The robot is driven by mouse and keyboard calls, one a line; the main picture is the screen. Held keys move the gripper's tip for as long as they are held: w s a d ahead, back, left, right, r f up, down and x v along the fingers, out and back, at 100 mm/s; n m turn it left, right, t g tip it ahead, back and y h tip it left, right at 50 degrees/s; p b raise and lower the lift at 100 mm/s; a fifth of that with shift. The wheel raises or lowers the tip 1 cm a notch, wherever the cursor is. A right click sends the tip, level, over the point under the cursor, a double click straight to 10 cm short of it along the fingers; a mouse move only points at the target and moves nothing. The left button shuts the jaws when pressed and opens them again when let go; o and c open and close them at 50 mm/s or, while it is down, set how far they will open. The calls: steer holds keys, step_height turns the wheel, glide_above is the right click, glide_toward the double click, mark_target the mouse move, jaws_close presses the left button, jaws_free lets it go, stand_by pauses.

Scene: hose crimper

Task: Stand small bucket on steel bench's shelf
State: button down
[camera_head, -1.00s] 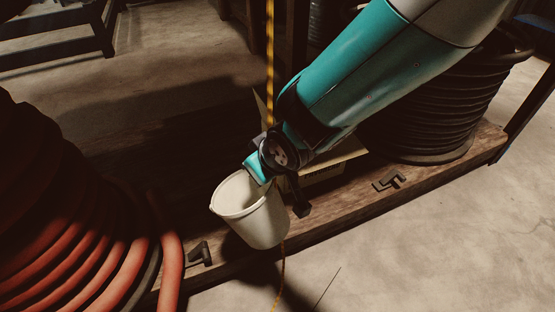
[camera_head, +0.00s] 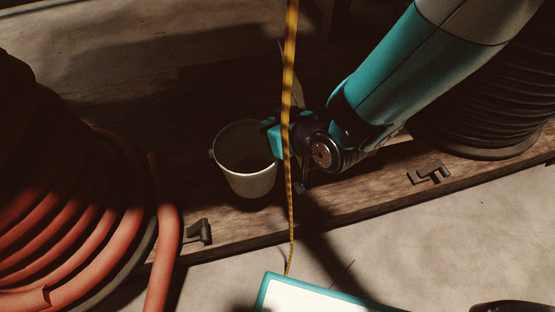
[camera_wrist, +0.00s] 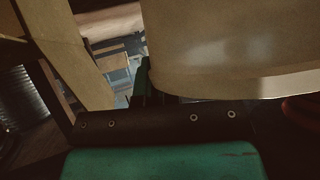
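The small bucket (camera_head: 247,180) is pale and upright, open side up, at or just above a dark wooden board (camera_head: 330,205). I cannot tell whether its base touches the wood. My gripper (camera_head: 276,141) is at the bucket's right rim and appears shut on its wall; the contact is partly hidden. In the wrist view the bucket (camera_wrist: 230,50) fills the upper right, close against a dark finger (camera_wrist: 142,82). The board may be the steel bench's shelf; the bench's frame is not clearly seen.
Red hose coils (camera_head: 70,220) stand left of the bucket, a black hose coil (camera_head: 480,110) at the right. A yellow-black striped cord (camera_head: 290,70) hangs before my gripper. Small dark fittings (camera_head: 200,231) and (camera_head: 430,173) lie on the board's front part. Pale floor is in front.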

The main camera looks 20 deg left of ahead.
step_height(320, 180, down, 12)
steer(key=b, duration=0.5)
steer(key=c, duration=1.3)
jaws_free()
steer(key=p+v, duration=0.2)
steer(key=v, duration=1)
steer(key=d+r+g+h, duration=0.1)
steer(key=d+r+g, duration=0.3)
steer(key=r, duration=0.8)
steer(key=s+d+r+m+h, duration=0.1)
steer(key=s+d+r, duration=0.1)
steer(key=d, duration=0.3)
steer(key=s+d+r+m+g+h, duration=0.1)
steer(key=s+d+r+h, duration=0.1)
steer(key=d, duration=0.3)
steer(key=s+d+r+m+g+h, duration=0.1)
steer(key=s+d+r, duration=0.3)
steer(key=d, duration=0.1)
steer(key=shift+s+r+h, duration=0.25)
steer(key=shift+h, duration=0.05)
